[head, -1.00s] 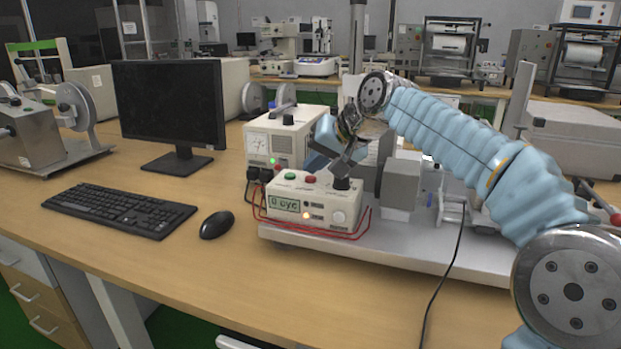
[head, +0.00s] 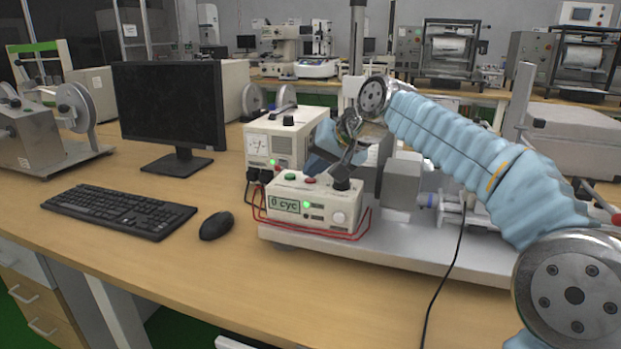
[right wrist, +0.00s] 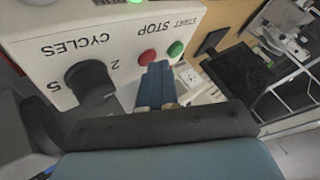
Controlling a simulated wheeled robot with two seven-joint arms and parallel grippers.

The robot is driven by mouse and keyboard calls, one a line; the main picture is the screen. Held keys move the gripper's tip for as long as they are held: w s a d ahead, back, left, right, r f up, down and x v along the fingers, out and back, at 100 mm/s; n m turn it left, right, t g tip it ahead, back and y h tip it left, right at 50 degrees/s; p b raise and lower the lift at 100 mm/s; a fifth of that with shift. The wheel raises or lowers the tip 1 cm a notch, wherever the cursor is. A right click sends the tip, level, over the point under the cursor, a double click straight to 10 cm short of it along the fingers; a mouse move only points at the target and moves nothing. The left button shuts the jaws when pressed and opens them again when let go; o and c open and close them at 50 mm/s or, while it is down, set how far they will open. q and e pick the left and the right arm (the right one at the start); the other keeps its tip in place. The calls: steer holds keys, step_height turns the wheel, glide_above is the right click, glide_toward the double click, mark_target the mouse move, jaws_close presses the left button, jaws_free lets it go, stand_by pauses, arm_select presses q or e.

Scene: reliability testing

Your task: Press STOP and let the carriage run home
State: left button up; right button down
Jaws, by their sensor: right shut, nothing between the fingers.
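The beige control box (head: 318,212) carries a green START button (head: 289,176), a red STOP button (head: 310,180) and a black knob (head: 342,184). Its display reads "0 cyc" and a green lamp is lit. My right gripper (head: 337,173) is over the box top, near the knob. In the right wrist view, its shut, empty fingers (right wrist: 155,72) are close by the red STOP button (right wrist: 147,57); I cannot tell whether they touch it. The test rig (head: 402,185) stands behind the box, partly hidden by my arm; I cannot make out the carriage clearly. My left gripper is not in view.
A meter unit (head: 280,138) stands behind the box. Red wires lie around the box, and a black cable (head: 440,270) runs down over the table edge. The mouse (head: 216,225), keyboard (head: 118,211) and monitor (head: 170,105) are at left.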

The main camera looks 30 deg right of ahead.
mark_target(315, 181)
steer(key=shift+r+p, duration=0.7)
steer(key=shift+r, duration=0.1)
step_height(315, 181, up, 3)
steer(key=shift+f+p, duration=0.1)
steer(key=shift+p, duration=1.15)
steer(key=shift+r, duration=1.1)
